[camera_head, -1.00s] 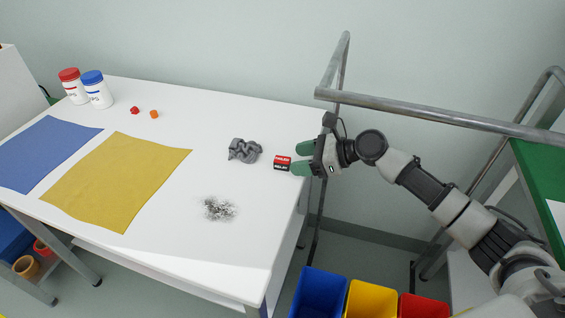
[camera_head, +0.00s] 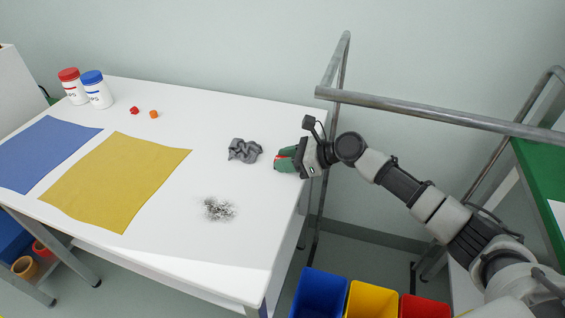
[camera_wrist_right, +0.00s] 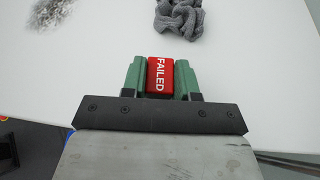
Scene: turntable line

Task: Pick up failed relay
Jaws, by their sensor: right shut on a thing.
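The failed relay (camera_wrist_right: 160,76) is a small red block with white "FAILED" lettering on its top in the right wrist view. My right gripper (camera_wrist_right: 160,80) is shut on it, one green finger against each side. In the head view the right gripper (camera_head: 284,160) is at the right end of the white table (camera_head: 150,215), and the fingers hide most of the relay, with only a bit of red showing. I cannot tell whether the relay touches the table. My left gripper is not in view.
A crumpled grey cloth (camera_head: 244,150) lies just left of the gripper, and a pile of shavings (camera_head: 218,209) lies nearer. Blue (camera_head: 45,150) and yellow (camera_head: 115,180) mats and two jars (camera_head: 97,90) are further left. A metal rail (camera_head: 440,118) stands at right.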

